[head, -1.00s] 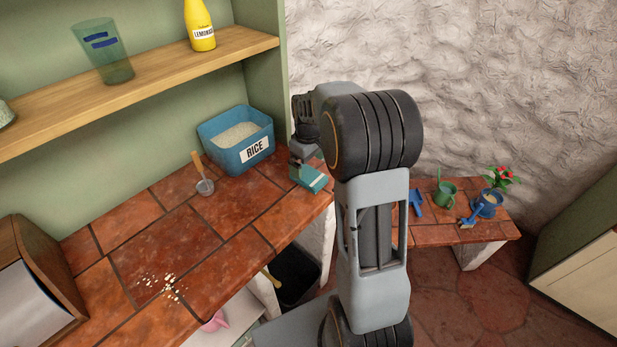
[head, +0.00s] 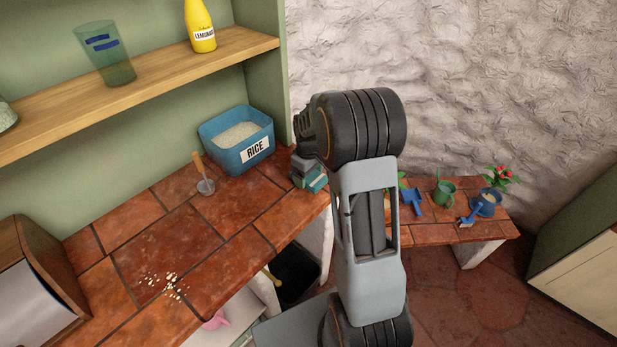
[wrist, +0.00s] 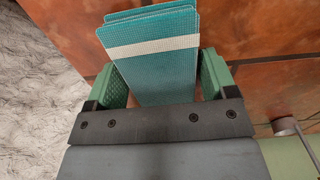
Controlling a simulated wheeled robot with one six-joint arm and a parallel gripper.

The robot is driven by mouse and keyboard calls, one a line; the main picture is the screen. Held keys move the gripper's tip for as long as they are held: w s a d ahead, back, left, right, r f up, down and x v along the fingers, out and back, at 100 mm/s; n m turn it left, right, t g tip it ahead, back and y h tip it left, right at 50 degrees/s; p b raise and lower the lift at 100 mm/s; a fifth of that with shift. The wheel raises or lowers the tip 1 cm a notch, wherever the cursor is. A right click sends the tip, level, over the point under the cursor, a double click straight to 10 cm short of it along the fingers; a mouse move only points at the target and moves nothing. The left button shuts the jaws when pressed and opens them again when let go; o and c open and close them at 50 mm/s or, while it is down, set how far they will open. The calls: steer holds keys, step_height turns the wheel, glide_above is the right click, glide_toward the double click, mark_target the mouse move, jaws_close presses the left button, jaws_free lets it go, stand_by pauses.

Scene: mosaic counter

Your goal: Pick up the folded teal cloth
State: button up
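The folded teal cloth (head: 318,183), with a pale stripe, lies at the right end of the tiled counter, partly hidden by my arm in the head view. In the wrist view the cloth (wrist: 155,65) reaches between the two green fingers of my gripper (wrist: 165,78). One finger is on each side of it, with slim gaps, so the gripper looks open around it. In the head view my gripper (head: 306,172) is low over the cloth, its fingertips mostly hidden.
A blue rice bin (head: 240,148) and a scoop (head: 204,182) stand left of the cloth. Spilled grains (head: 165,285) lie on the front of the counter (head: 215,265). A dark bin (head: 296,275) is below. A low bench at right holds a green watering can (head: 445,193) and garden tools.

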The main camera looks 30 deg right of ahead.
steer(key=c, duration=0.5)
steer(key=shift+r, duration=0.1)
steer(key=shift+r, duration=0.6)
steer(key=s+a+r+b, duration=0.2)
steer(key=s+a+r, duration=0.5)
steer(key=s+r, duration=0.4)
steer(key=shift+s+a+r, duration=0.3)
steer(key=shift+s+a, duration=0.05)
